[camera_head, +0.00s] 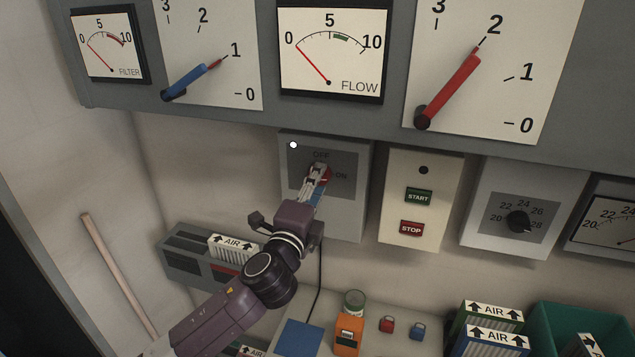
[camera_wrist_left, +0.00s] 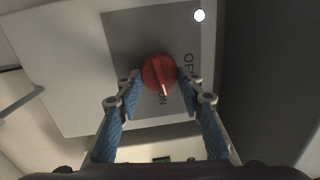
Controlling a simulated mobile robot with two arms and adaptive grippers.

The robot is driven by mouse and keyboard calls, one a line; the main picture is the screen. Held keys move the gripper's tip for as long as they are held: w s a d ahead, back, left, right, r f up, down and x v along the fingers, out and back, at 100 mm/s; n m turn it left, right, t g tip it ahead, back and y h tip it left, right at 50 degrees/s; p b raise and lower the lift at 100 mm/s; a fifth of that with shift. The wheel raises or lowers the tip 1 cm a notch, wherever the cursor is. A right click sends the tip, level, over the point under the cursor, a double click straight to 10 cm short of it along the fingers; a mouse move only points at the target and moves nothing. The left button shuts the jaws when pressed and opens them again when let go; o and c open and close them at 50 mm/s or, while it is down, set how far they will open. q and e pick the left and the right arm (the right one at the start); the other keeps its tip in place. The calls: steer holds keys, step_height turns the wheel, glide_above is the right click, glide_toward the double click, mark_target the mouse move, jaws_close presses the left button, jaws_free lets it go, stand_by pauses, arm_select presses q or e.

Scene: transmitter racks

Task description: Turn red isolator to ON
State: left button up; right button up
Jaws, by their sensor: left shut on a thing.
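The red isolator knob (camera_head: 327,174) is on a grey box (camera_head: 347,213) on the wall, between OFF and ON labels. In the left wrist view, the round red knob (camera_wrist_left: 156,72) has a pale-tipped pointer aimed toward the ON lettering. My left gripper (camera_head: 317,174) is at the knob and partly covers it in the head view. In the left wrist view, my left gripper's (camera_wrist_left: 160,82) blue-padded fingers are on both sides of the knob, shut on it. A bright white round spot (camera_head: 293,145) shows at the panel's upper left. My right gripper is not in view.
A START/STOP box (camera_head: 420,204) and a dial box (camera_head: 524,208) are mounted to the right. Large gauges (camera_head: 333,50) hang above. AIR filter units, an orange device (camera_head: 348,335), a blue block (camera_head: 299,338) and a green crate (camera_head: 590,318) are below.

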arm_select(q)
steer(key=shift+f+m, duration=0.1)
steer(key=shift+m, duration=0.8)
steer(key=shift+a, duration=0.1)
steer(key=o, duration=1.2)
steer(key=shift+w, duration=0.1)
steer(key=v, duration=1.2)
steer(key=shift+a, duration=0.1)
